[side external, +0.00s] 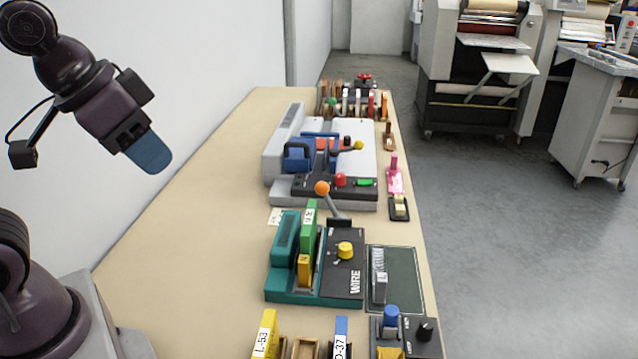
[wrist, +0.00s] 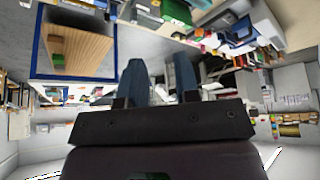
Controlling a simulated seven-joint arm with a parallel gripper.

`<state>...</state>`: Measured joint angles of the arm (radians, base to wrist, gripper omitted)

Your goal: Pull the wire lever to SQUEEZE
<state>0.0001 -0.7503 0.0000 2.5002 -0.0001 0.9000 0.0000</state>
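The wire lever (side external: 322,188) has an orange ball on a grey rod and leans up and to the left. It rises from the black panel (side external: 345,285) marked WIRE on a teal machine (side external: 281,287) on the bench. A yellow knob (side external: 345,250) sits on the same panel. I cannot read a SQUEEZE mark. My gripper (side external: 158,165) is high at the left, well apart from the lever. In the wrist view my gripper's two blue fingers (wrist: 158,65) stand apart with nothing between them. I cannot pick out the lever there.
Behind the teal machine stands a grey machine (side external: 283,140) with a yellow-ball lever (side external: 358,145). A green upright block (side external: 309,225) stands left of the wire lever. A dark green mat (side external: 407,285) lies to the right. The bench's left side (side external: 200,220) is bare.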

